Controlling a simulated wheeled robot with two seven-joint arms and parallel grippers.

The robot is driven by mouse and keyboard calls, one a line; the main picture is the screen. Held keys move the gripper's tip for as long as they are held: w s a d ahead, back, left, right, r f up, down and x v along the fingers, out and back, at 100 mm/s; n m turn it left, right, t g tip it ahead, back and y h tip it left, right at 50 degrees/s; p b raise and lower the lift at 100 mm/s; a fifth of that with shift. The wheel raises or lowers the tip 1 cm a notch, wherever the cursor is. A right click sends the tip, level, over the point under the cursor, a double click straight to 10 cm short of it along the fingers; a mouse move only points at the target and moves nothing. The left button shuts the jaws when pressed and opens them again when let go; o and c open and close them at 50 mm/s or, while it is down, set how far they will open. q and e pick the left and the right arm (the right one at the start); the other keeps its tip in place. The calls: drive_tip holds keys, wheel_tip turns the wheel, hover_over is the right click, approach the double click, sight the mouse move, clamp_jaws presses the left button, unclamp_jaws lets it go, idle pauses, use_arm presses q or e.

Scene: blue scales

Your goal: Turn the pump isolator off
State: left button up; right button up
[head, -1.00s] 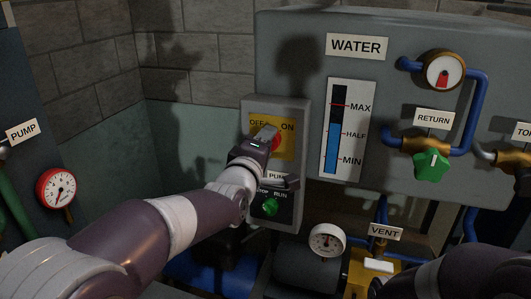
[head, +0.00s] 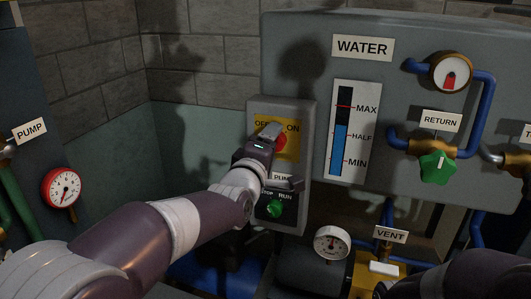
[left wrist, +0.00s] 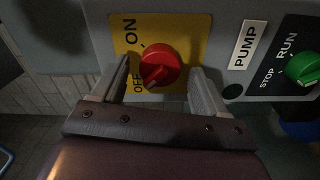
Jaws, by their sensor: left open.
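The pump isolator is a red rotary knob (left wrist: 162,66) on a yellow plate (left wrist: 191,30) marked ON and OFF. In the left wrist view it lies between the two fingers of my open left gripper (left wrist: 165,85), with a gap showing on each side. In the head view the red knob (head: 281,141) is partly hidden by my left gripper (head: 266,137), which is in front of the grey box (head: 302,190).
Below the isolator is a green STOP/RUN switch (head: 275,208), also in the left wrist view (left wrist: 303,68). To the right are a WATER level gauge (head: 351,131), a green RETURN valve (head: 437,167) and blue pipes. A VENT valve (head: 383,268) and dial gauge (head: 332,243) sit lower down.

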use_arm(q)
drive_tip(key=b+v, duration=0.2)
drive_tip(key=v, duration=1)
drive_tip(key=shift+s+b, duration=0.25)
drive_tip(key=shift+b, duration=0.15)
drive_tip(key=s+a+f+m+g+y+p, duration=0.1)
drive_tip(key=s+a+f+m+g+y, duration=0.15)
drive_tip(key=f+m+g, duration=0.5)
drive_tip(key=s+a+f+m+g+y+p, duration=0.1)
drive_tip(key=s+a+f+m+g+p, duration=0.2)
drive_tip(key=f, duration=0.7)
drive_tip(key=s+a+f+m+g+y+p, duration=0.2)
drive_tip(key=s+a+f+g, duration=0.3)
drive_tip(key=s, duration=0.6)
drive_tip(key=a+f+p, duration=0.1)
drive_tip(key=a+f, duration=0.1)
drive_tip(key=a, duration=0.1)
drive_tip(key=shift+a+f, duration=0.2)
drive_tip(key=shift+a, duration=0.1)
